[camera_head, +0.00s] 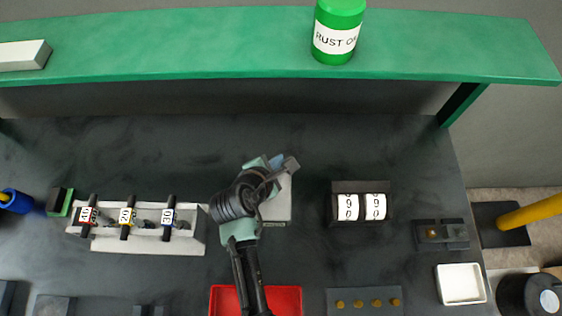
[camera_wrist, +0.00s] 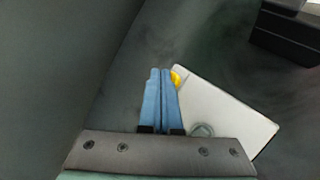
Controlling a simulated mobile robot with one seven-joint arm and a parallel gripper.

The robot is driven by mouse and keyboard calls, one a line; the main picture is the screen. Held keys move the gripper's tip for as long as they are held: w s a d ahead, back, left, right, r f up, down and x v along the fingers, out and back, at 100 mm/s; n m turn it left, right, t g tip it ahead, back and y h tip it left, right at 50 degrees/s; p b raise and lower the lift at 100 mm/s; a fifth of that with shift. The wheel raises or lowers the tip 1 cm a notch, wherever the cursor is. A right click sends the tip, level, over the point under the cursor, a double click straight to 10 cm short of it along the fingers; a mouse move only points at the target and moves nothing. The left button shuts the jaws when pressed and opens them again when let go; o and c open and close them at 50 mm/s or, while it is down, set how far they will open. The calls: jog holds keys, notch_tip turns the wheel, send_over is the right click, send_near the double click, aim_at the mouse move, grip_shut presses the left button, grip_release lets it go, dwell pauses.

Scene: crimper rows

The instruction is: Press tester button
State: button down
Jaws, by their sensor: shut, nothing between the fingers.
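A white box (camera_head: 281,207), which looks like the tester, stands on the dark bench, partly hidden behind my arm in the head view. In the wrist view the white box (camera_wrist: 230,112) lies right of my fingers. A yellow round part (camera_wrist: 176,78), perhaps the button, shows at its edge, partly covered by my fingers. In the head view my gripper (camera_head: 277,162) is over the box's far side.
A rack (camera_head: 150,243) with several numbered crimpers stands left. A dark two-wheel number display (camera_head: 334,208) is right of the box. A red tray (camera_head: 290,298) lies in front, a white tray (camera_head: 461,284) at right. A green shelf (camera_head: 200,42) with a green can (camera_head: 338,40) spans the back.

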jog(key=shift+f, duration=0.55)
dwell(0.6)
jog(key=shift+r, duration=0.15)
jog(key=shift+r+p, duration=0.8)
jog(key=shift+p, duration=0.1)
jog(key=shift+r, duration=0.1)
notch_tip(320, 180, up, 5)
jog(key=p, duration=0.5)
jog(key=shift+s, duration=0.1)
dwell(0.4)
